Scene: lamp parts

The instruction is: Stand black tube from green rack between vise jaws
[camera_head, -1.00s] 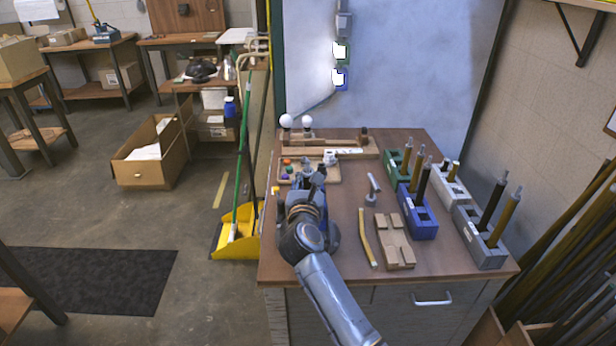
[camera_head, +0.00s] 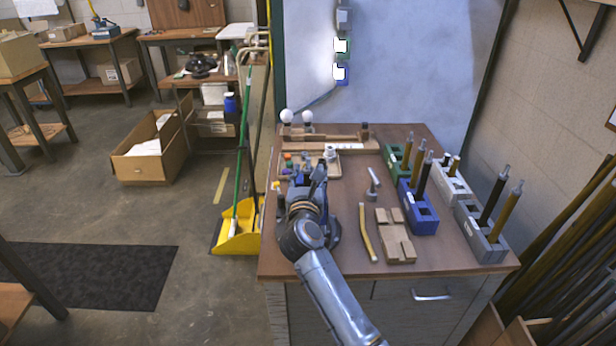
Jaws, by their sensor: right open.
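The green rack (camera_head: 394,158) stands at the back right of the bench. A dark blue-grey body, likely the vise (camera_head: 335,232), shows beside my right wrist. My arm hides most of it, so I cannot see its jaws. My left gripper is not in view.
A blue rack (camera_head: 420,224) with a black tube, a white rack (camera_head: 455,192) and a grey rack (camera_head: 484,247) with tall tubes crowd the right side.

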